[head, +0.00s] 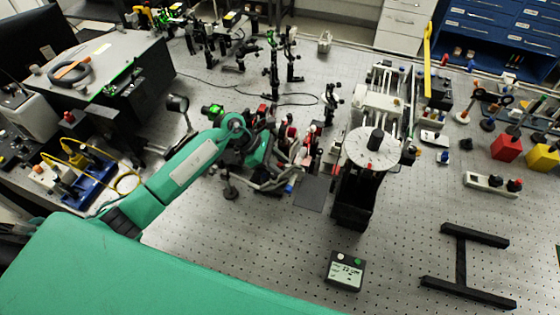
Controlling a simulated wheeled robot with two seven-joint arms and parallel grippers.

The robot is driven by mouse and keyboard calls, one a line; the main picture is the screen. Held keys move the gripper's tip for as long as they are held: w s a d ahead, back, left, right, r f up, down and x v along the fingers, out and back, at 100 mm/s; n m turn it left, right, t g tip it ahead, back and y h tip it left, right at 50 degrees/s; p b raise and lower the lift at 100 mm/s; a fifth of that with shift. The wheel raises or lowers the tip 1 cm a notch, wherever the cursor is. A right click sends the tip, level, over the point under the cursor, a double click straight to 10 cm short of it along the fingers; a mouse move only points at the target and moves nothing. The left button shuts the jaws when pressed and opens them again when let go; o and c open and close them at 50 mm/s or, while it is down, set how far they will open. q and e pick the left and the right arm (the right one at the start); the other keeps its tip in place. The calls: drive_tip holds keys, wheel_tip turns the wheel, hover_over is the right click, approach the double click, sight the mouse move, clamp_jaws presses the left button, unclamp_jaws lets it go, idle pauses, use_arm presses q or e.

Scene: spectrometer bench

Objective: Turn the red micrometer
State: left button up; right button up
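Small red parts (305,156) show among dark mounts near the middle of the bench, just left of the spectrometer with the white round dial (374,148). The red micrometer is probably among them, but I cannot tell which part it is. My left arm reaches in from the left, and its dark gripper (280,178) is at this cluster, close to the red parts. The gripper and mounts overlap, so its fingertips, any contact and its opening are unclear. My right gripper is not in view.
A small display box (344,271) stands on the bench in front of the spectrometer. A black H-shaped frame (462,263) lies at right. Red (506,147) and yellow (542,157) blocks stand at far right. Optics posts (272,65) rise behind my gripper. The front middle of the bench is mostly clear.

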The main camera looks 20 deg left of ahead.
use_arm(q)
drive_tip(key=shift+d+f, duration=0.1)
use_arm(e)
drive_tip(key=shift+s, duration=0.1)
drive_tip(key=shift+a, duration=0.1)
use_arm(q)
drive_tip(key=shift+c, duration=0.7)
clamp_jaws()
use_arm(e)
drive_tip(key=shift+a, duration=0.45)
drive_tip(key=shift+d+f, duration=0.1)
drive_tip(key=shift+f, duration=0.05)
